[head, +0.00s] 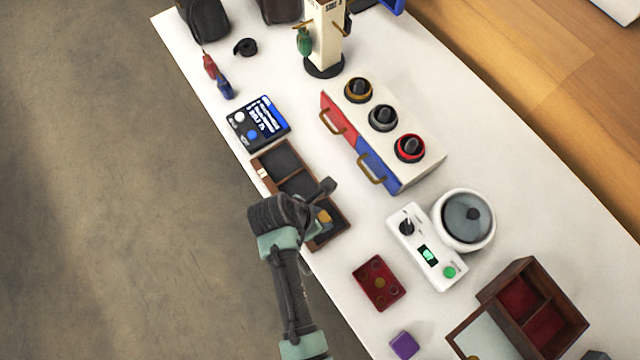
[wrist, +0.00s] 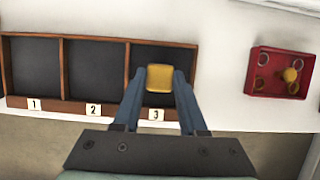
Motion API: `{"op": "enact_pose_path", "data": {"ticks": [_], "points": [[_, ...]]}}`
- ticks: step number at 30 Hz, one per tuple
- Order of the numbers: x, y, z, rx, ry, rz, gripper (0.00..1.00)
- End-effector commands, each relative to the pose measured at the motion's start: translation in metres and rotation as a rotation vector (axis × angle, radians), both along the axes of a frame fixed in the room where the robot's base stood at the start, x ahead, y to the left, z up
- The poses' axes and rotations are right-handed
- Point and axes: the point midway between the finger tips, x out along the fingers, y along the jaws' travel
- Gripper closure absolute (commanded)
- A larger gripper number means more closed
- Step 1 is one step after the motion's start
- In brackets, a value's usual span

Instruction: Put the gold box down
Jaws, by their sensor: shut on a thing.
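The gold box (wrist: 160,78) is between the two fingers of my gripper (wrist: 159,84) in the wrist view. My gripper is shut on it, over the compartment labelled 3 of a dark wooden tray (wrist: 121,104). I cannot tell whether the box touches the compartment floor. In the head view the gold box (head: 323,216) shows beside my gripper (head: 322,205), over the near end of the tray (head: 333,238). My arm hides part of the tray there. Compartments 1 and 2 look empty in the wrist view.
A red tray (head: 368,288) with rings and a gold round piece lies right of the wooden tray. A white control box (head: 427,255), a lidded pot (head: 465,220), an open wooden box (head: 545,300) and a purple block (head: 404,345) are nearby. A red and blue drawer unit (head: 425,165) stands behind.

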Motion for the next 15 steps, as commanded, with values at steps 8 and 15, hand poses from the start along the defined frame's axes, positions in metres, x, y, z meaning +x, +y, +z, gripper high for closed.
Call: {"op": "enact_pose_path", "data": {"ticks": [8,15], "points": [[0.0002,-0.0001,-0.003,0.0,0.0,-0.001,0.44],[0.0001,0.0,-0.0029,0.0,0.0,0.0,0.29]]}}
